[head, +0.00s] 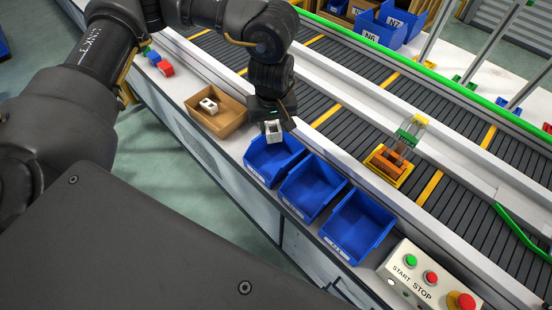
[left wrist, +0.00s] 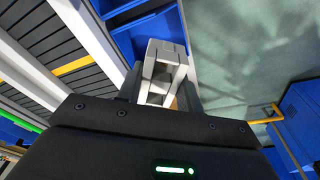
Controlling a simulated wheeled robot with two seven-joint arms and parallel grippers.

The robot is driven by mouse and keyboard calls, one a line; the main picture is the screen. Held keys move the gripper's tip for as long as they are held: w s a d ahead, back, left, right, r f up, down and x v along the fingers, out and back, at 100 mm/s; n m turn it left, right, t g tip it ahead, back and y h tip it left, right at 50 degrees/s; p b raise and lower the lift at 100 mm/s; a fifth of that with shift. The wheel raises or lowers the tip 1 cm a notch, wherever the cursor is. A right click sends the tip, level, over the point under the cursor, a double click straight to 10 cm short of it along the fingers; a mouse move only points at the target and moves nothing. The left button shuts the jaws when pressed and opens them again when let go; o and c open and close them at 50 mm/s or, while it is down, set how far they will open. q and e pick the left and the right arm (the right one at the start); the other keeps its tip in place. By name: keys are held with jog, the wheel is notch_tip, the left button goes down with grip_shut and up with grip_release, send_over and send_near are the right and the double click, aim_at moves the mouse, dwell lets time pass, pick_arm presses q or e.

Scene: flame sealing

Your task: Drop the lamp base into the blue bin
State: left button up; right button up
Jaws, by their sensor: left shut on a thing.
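My left gripper (head: 272,122) is shut on a small white-grey block, the lamp base (head: 274,133), and holds it over the far end of the leftmost blue bin (head: 262,172). In the left wrist view the lamp base (left wrist: 163,58) sits between the fingers, with the blue bin's wall (left wrist: 150,33) behind it. The bin's visible inside looks empty. Two more blue bins, the middle one (head: 311,188) and the right one (head: 357,226), stand in a row beside it and also look empty. My right gripper is not in view.
A cardboard box (head: 228,117) with another white part (head: 208,105) stands left of the bins. Red and blue pieces (head: 160,64) lie beyond it. A conveyor (head: 330,85) runs behind, with an orange fixture (head: 388,165). A control box (head: 424,278) stands at the right.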

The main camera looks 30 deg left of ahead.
pick_arm(q)
jog(key=w+a+f+n+b, duration=0.2)
jog(key=w+f+n, duration=0.1)
jog(key=f, duration=0.2)
jog(key=w+a+f+n+g+y+b, duration=0.1)
jog(key=w+a+f+n+b, duration=0.1)
jog(key=w+f+n+b, duration=0.1)
notch_tip(320, 180, down, 2)
jog(key=shift+w+f+n, duration=0.1)
jog(key=shift+w+n, duration=0.05)
jog(key=shift+n, duration=0.45)
jog(key=o, duration=1.1)
jog(key=shift+c, duration=0.2)
notch_tip(320, 180, up, 11)
jog(key=d, duration=0.1)
jog(key=shift+s+d+b, duration=0.25)
jog(key=shift+b, duration=0.2)
jog(key=shift+f, duration=0.15)
